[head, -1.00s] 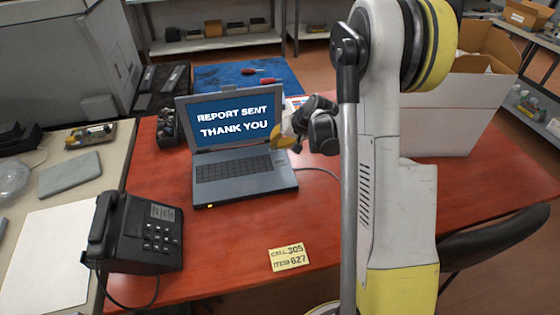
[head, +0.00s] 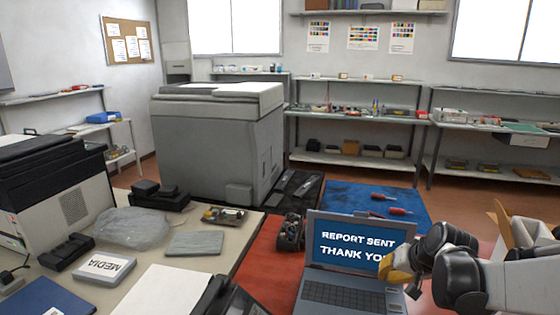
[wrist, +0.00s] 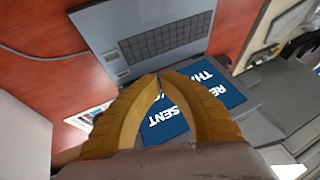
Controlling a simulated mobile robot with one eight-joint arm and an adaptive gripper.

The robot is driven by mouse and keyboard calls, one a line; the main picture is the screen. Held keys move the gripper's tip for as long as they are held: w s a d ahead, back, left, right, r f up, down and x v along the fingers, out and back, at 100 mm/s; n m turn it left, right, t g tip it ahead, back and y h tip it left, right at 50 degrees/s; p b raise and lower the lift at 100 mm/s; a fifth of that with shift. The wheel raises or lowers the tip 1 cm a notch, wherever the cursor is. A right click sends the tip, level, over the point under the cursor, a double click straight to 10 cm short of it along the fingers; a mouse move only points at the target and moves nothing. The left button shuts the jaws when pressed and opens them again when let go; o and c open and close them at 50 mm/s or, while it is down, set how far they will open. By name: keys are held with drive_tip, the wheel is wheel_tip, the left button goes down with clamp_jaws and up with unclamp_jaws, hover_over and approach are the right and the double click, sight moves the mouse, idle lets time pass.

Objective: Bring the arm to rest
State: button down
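My gripper (head: 400,264) is at the right of the head view, in front of the right edge of the laptop screen. In the wrist view my gripper's two yellow fingers (wrist: 160,78) curve together, and their tips meet with nothing seen between them. The laptop (head: 352,294) stands open on the red table. Its screen (head: 350,246) reads "REPORT SENT THANK YOU". The laptop keyboard also shows in the wrist view (wrist: 160,43), beyond the fingertips. I cannot tell how far the fingers are from the laptop.
A blue mat (head: 350,200) with red-handled tools lies behind the laptop. An open cardboard box (head: 527,235) is at the right, close to my arm. A bench (head: 140,262) with a grey pad (head: 194,243) and a black phone (head: 232,298) is at the left.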

drive_tip(key=s+a+r+n, duration=0.1)
drive_tip(key=s+a+r, duration=0.1)
drive_tip(key=s, duration=0.5)
drive_tip(key=s+a+r+n+h, duration=0.1)
drive_tip(key=s+a+r, duration=0.1)
drive_tip(key=s+a, duration=0.3)
drive_tip(key=s+a+r+n, duration=0.1)
drive_tip(key=s+a+r, duration=0.2)
drive_tip(key=s, duration=0.7)
drive_tip(key=shift+s+a+n+h, duration=0.15)
drive_tip(key=shift+s+n+h, duration=0.15)
drive_tip(key=shift+h, duration=0.1)
drive_tip(key=shift+r+t, duration=0.1)
drive_tip(key=shift+t, duration=0.2)
